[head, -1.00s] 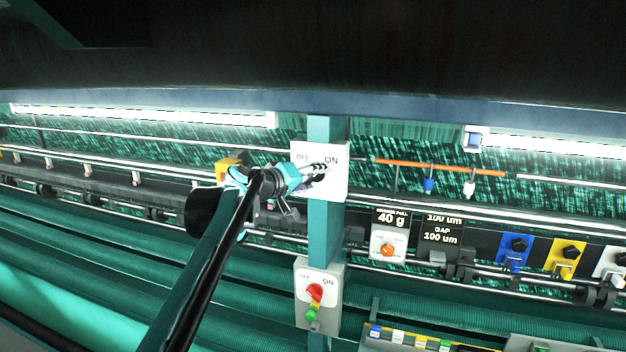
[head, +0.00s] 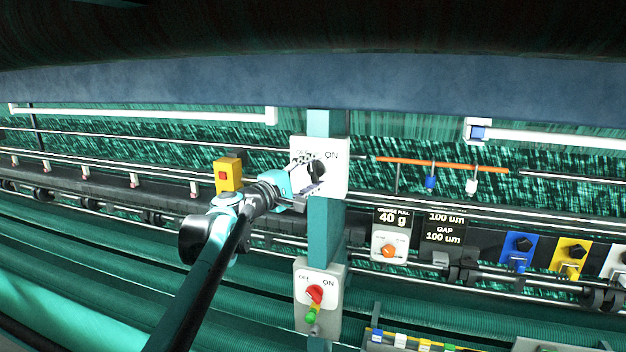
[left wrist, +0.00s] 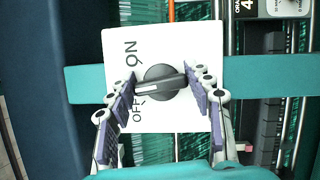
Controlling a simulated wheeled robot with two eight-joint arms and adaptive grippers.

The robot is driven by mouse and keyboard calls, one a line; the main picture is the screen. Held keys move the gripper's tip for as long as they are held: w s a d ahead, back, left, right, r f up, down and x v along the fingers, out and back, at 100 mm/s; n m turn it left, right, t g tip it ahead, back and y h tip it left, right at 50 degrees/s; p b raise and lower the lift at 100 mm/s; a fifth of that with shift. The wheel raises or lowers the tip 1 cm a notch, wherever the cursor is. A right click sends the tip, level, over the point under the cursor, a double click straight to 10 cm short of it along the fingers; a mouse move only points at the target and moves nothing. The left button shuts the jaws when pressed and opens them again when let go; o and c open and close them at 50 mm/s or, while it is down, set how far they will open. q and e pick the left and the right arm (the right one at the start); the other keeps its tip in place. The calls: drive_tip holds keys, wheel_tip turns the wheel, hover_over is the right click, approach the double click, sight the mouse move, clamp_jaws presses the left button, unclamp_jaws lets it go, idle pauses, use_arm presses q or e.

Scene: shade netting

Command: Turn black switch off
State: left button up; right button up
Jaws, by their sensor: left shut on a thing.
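The black switch (head: 317,169) is a round knob with a raised bar on a white panel (head: 338,187) marked OFF and ON. The panel is on a teal post. In the left wrist view the panel appears turned sideways, and the knob (left wrist: 162,82) has its bar lying roughly crosswise in the picture, slightly tilted, with the left end by the OFF side. My left gripper (head: 310,180) reaches in from the left and is shut on the knob, its fingers at the two ends of the bar. My right gripper is not in view.
A yellow box with a red button (head: 228,174) is left of the gripper. Rails and rollers run behind. Blue and yellow knob panels (head: 517,252) are at the right.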

use_arm(q)
drive_tip(key=n, duration=0.2)
drive_tip(key=n+t+b, duration=0.1)
drive_tip(key=n, duration=0.1)
drive_tip(key=shift+f+t+b, duration=0.15)
drive_tip(key=shift+t+b, duration=0.15)
drive_tip(key=shift+n+t+b, duration=0.65)
drive_tip(key=shift+n+t, duration=0.15)
drive_tip(key=shift+n, duration=1.3)
drive_tip(key=o, duration=1.1)
drive_tip(key=shift+o, duration=0.2)
drive_tip(key=shift+s+a, duration=0.1)
drive_tip(key=v, duration=1.1)
drive_tip(key=shift+s, duration=0.35)
drive_tip(key=shift+a, duration=0.15)
